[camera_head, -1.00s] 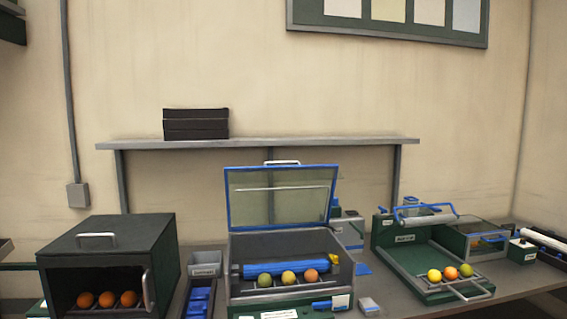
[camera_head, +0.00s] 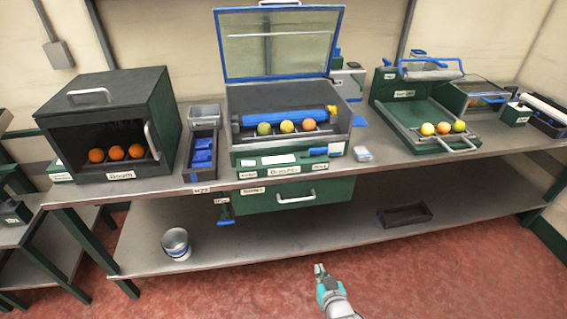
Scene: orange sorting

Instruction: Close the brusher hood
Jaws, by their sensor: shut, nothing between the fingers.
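The brusher (camera_head: 247,160) stands in the middle of the bench. Its hood (camera_head: 224,58), a clear panel in a blue frame, is raised upright at the back, with a pale handle (camera_head: 279,3) on its top edge. Inside, a blue roller (camera_head: 285,118) lies behind several fruits, greenish, yellow and orange (camera_head: 308,124). My gripper (camera_head: 319,268) is low in front of the bench, over the red floor, shut and empty, well apart from the hood.
A dark green box (camera_head: 110,90) with oranges stands left of the brusher. A green tray unit (camera_head: 400,113) with fruits stands to the right. A bucket (camera_head: 176,243) and a dark tray (camera_head: 404,214) sit on the lower shelf. The floor in front is clear.

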